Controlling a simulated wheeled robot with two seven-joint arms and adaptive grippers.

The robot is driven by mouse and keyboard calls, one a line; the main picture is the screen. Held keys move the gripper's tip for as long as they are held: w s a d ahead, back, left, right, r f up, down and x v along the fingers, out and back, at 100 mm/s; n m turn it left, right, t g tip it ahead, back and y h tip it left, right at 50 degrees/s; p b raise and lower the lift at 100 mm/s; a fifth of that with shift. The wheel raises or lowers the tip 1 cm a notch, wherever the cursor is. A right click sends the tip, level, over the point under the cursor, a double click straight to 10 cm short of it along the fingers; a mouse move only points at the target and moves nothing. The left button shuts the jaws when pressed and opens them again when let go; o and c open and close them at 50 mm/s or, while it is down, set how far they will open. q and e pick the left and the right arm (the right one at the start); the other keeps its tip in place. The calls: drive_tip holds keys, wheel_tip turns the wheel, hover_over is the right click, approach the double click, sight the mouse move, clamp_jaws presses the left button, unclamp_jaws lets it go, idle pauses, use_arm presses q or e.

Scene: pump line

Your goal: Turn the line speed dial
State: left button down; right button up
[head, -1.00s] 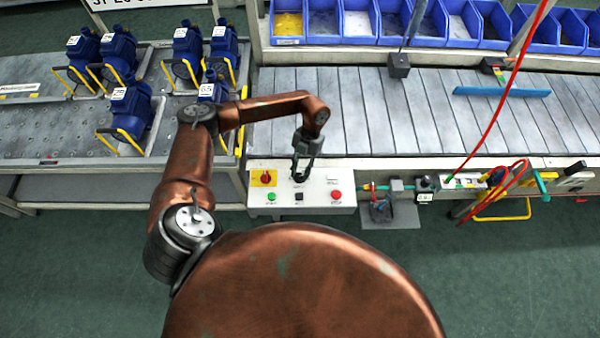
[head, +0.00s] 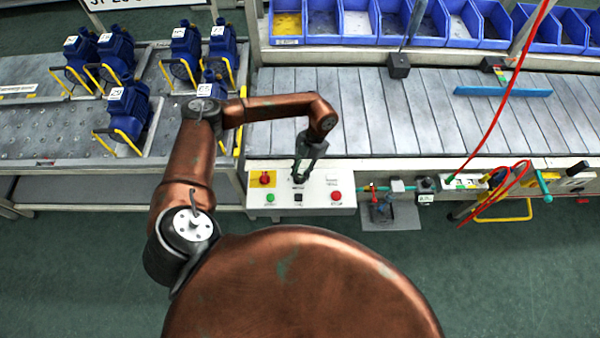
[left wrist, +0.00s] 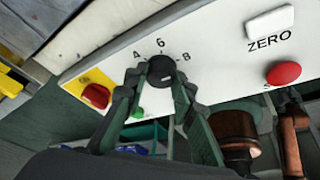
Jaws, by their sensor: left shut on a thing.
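The line speed dial (left wrist: 161,70) is a round black knob on the white control panel (head: 318,195). Numbers including 4, 6 and 8 are printed around it. In the left wrist view the two dark fingers of my left gripper (left wrist: 162,77) stand on either side of the dial and grip it. In the head view my left gripper (head: 299,173) reaches down onto the panel from above, and it largely hides the dial. I cannot read the dial's setting with certainty.
A red switch on a yellow plate (head: 263,179), a green button (head: 270,197), a black button (head: 298,197) and a red button (head: 336,196) surround the dial closely. A white ZERO button (left wrist: 270,22) is near. The conveyor (head: 400,115) runs behind the panel.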

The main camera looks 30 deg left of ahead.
use_arm(q)
drive_tip(key=c, duration=1.6)
unclamp_jaws()
drive_tip(key=v, duration=1.2)
